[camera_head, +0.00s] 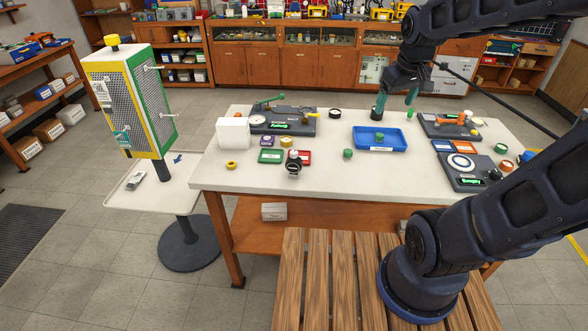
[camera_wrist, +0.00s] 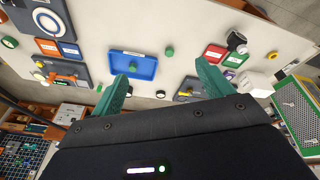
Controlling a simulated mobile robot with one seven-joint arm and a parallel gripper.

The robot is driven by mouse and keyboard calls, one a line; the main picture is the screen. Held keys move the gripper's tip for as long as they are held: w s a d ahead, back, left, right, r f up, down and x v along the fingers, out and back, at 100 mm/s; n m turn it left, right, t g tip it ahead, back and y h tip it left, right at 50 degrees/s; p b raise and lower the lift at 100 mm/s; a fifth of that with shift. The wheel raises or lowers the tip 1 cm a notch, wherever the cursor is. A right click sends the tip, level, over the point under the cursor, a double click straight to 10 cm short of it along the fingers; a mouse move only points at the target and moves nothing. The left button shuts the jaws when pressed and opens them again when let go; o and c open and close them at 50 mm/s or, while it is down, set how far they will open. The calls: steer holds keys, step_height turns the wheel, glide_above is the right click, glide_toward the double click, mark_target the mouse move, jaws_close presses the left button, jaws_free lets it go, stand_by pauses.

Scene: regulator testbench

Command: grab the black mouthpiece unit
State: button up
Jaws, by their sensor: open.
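A small black unit with a pale round part (camera_head: 294,163), which looks like the mouthpiece unit, stands near the front edge of the white table, by the red and green boxes. It also shows in the wrist view (camera_wrist: 236,40), at upper right, beyond my right-hand finger. Its finer shape is too small to tell. My gripper (camera_head: 396,98) is over the table's back part, behind the blue tray, well to the right of the black unit. Its green fingers (camera_wrist: 162,72) are spread apart with nothing between them.
The blue tray (camera_head: 366,146) holds a green piece. A loose green knob (camera_head: 347,154) lies between tray and black unit. A red box (camera_head: 305,155) and green box (camera_head: 270,157) sit close to the unit. A white block (camera_head: 233,133) and grey test device (camera_head: 297,125) stand behind.

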steer(key=w+a+f+n+g, duration=0.1)
steer(key=w+a+f+n, duration=0.2)
steer(key=a, duration=0.4)
steer(key=w+a+f+n+g, duration=0.1)
steer(key=w+a+f+n, duration=0.25)
steer(key=a, duration=0.25)
steer(key=n+g, duration=0.1)
steer(key=n, duration=0.4)
glide_toward(294, 159)
steer(key=shift+w+d+f, duration=0.1)
steer(key=shift+w+d, duration=0.1)
steer(key=shift+w, duration=0.2)
steer(key=shift+w+d+f, duration=0.1)
steer(key=shift+w+d, duration=0.1)
steer(key=shift+w, duration=0.25)
steer(key=shift+a+f, duration=0.2)
steer(key=shift+a, duration=0.05)
step_height(294, 159, down, 6)
steer(key=shift+r, duration=0.1)
steer(key=shift+w+a+f, duration=0.1)
steer(key=shift+a+f, duration=0.05)
steer(key=shift+f, duration=1.1)
steer(key=shift+a+f, duration=0.15)
steer(key=shift+f, duration=1.1)
steer(key=c, duration=1.2)
